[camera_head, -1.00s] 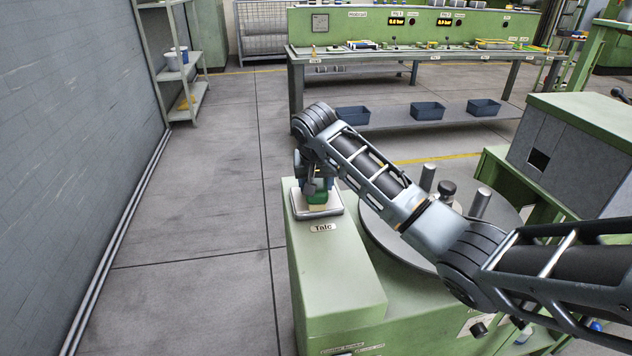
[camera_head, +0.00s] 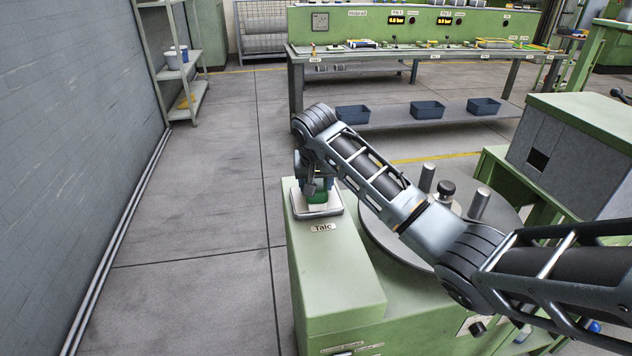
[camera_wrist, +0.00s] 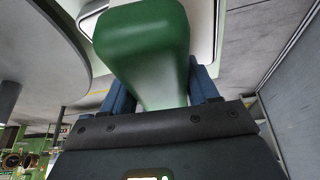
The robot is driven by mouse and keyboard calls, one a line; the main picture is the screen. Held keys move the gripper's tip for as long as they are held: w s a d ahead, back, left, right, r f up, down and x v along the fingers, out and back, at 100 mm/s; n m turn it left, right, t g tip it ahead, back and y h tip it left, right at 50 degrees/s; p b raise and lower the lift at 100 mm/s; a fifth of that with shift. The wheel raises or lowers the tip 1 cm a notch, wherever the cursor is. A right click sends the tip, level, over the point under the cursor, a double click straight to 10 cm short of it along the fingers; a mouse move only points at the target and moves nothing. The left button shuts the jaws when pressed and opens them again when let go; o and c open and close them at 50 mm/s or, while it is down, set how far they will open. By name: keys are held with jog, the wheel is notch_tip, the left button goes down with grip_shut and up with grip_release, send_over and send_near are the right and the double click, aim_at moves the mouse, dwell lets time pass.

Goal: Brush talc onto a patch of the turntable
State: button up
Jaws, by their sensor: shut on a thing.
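My gripper (camera_head: 318,186) is shut on a green-handled brush (camera_head: 317,197). In the head view it is at the talc tray (camera_head: 320,211), a shallow light tray on the green machine top behind the "Talc" label. The brush's lower end is over or in the tray; I cannot tell whether it touches the talc. In the wrist view the brush's green handle (camera_wrist: 143,45) fills the upper middle between two blue fingers (camera_wrist: 160,92). The bristles are hidden there. The turntable (camera_head: 385,241) is a grey disc right of the tray, partly hidden by my arm.
Upright metal posts (camera_head: 478,204) and a dark knob (camera_head: 445,188) stand on the turntable. A grey-green box (camera_head: 570,150) stands at the right. A bench (camera_head: 400,55) with blue bins below is behind. Open floor (camera_head: 200,230) lies left.

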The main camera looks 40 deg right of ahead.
dwell(0.4)
notch_tip(320, 180, up, 7)
jog(key=p, duration=0.7)
jog(key=shift+a, duration=0.1)
dwell(0.8)
